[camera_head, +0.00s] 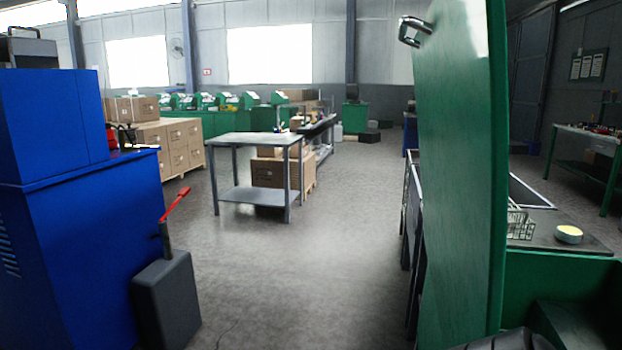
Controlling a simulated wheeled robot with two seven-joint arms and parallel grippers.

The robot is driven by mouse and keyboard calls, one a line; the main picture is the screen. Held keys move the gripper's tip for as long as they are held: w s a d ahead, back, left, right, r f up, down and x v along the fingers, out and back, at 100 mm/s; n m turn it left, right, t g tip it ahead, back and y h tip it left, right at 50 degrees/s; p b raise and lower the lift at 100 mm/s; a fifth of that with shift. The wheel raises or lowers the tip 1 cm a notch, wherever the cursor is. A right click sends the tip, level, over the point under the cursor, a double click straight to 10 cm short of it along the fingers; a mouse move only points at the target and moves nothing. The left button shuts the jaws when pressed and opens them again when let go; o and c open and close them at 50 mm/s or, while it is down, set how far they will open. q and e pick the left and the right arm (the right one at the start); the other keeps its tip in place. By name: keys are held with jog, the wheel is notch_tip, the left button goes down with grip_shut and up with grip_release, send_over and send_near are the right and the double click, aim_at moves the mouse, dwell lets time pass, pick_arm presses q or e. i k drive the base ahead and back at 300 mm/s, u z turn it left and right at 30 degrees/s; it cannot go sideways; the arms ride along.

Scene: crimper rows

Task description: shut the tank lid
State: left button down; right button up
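The tank lid (455,165) appears to be the tall green panel at the right of the head view. A green tank body (590,275) shows to the right of the panel, low in the picture. The panel hides part of it. Neither of my grippers can be made out, and nothing is seen touching the lid or handle. A dark rounded shape at the bottom edge may be part of my arm.
A blue cabinet (85,240) and a grey box with a red lever (175,205) stand at the left. A grey worktable (258,140) stands ahead. A wire basket (520,225) and round tin (568,234) sit behind the tank's edge. The middle floor is clear.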

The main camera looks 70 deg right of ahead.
aim_at(460, 49)
jog(key=i, duration=0.8)
jog(key=z, duration=2.65)
jog(key=i, duration=0.1)
jog(key=z, duration=1.15)
